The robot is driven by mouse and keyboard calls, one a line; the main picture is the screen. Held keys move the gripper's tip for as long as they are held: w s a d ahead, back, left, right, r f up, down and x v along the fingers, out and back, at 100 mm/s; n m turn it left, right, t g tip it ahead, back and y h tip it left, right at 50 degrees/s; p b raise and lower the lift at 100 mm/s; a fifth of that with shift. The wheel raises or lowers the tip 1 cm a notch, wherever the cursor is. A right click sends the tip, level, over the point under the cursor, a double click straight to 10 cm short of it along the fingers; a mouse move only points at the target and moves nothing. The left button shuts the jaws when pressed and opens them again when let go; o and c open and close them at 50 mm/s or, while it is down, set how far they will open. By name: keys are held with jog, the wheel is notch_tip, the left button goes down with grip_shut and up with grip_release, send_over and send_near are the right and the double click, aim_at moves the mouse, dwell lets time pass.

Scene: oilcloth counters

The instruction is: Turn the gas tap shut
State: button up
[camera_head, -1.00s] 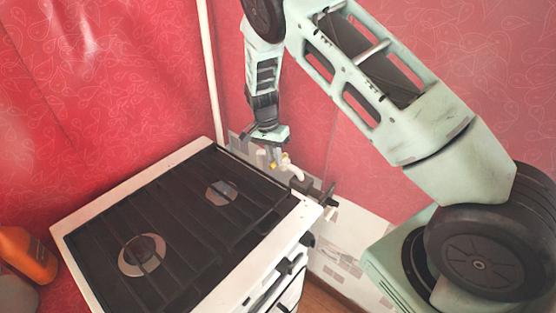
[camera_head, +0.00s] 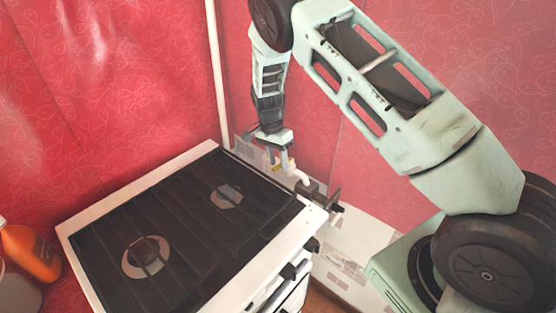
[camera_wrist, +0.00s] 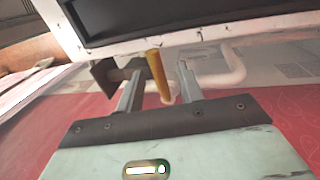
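The gas tap's yellow lever (camera_wrist: 157,75) stands between the two fingers of my gripper (camera_wrist: 158,78) in the wrist view. The fingers are apart, with a visible gap on each side of the lever. A pale pipe (camera_wrist: 225,78) runs behind and beside the lever. In the head view, my gripper (camera_head: 280,158) points down behind the stove's back right corner. A small yellow patch of the lever (camera_head: 277,168) shows at the fingers, beside the white pipe (camera_head: 301,177). The tap's body is mostly hidden.
The white stove (camera_head: 190,156) with its dark grate (camera_head: 180,215) stands close to the left of my gripper. A dark bracket-like part (camera_head: 322,194) sticks out by its right corner. A red wall (camera_head: 120,80) is close behind. An orange bottle (camera_head: 32,252) stands far left.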

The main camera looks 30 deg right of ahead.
jog(key=w+a+r+b, duration=0.1)
jog(key=w+r+b, duration=0.2)
jog(key=r, duration=1.4)
jog(key=s+a+r+n+y, duration=0.25)
jog(key=s+a+n, duration=0.85)
jog(key=s+a, duration=0.65)
jog(key=s+f+n+t+h, duration=0.1)
jog(key=s+n, duration=0.9)
jog(key=s, duration=1)
jog(key=shift+s+a+f+n+t, duration=0.15)
jog(key=shift+s+n+t, duration=0.25)
jog(key=shift+t, duration=0.1)
